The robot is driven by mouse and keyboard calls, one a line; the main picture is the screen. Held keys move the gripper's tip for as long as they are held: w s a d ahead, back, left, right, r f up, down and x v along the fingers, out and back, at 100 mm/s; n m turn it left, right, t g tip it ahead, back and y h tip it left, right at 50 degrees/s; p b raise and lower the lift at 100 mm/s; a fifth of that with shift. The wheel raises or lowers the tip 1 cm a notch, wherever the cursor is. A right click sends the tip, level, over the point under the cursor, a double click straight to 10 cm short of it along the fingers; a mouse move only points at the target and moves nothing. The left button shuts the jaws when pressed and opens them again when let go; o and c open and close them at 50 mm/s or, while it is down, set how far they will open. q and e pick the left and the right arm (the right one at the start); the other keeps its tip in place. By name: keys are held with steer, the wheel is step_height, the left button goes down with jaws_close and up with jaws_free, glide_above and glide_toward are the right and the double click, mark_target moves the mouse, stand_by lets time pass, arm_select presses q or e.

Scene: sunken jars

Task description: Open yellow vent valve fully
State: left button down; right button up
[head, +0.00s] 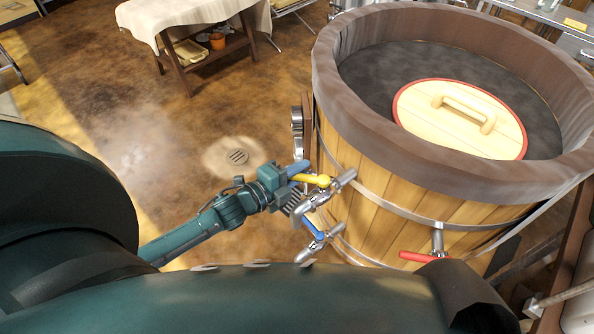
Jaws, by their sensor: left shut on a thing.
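The yellow vent valve handle (312,180) is on an upper metal tap (322,194) that sticks out of the left side of a wooden tub (400,195). My left gripper (298,176) comes in from the left and is shut on the yellow handle. Its fingers hide the handle's left end. A blue-handled tap (318,236) sits just below the yellow one. My right gripper is not in view.
A red-handled valve (424,257) is on the tub's lower right. A round wooden lid (460,118) with a handle lies inside the tub. A floor drain (237,156) is left of the tub. A cloth-covered table (190,30) stands behind. The floor between is clear.

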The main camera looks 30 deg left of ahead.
arm_select(q)
steer(key=c, duration=1.3)
jaws_free()
steer(key=v, duration=1.3)
steer(key=shift+b, duration=0.35)
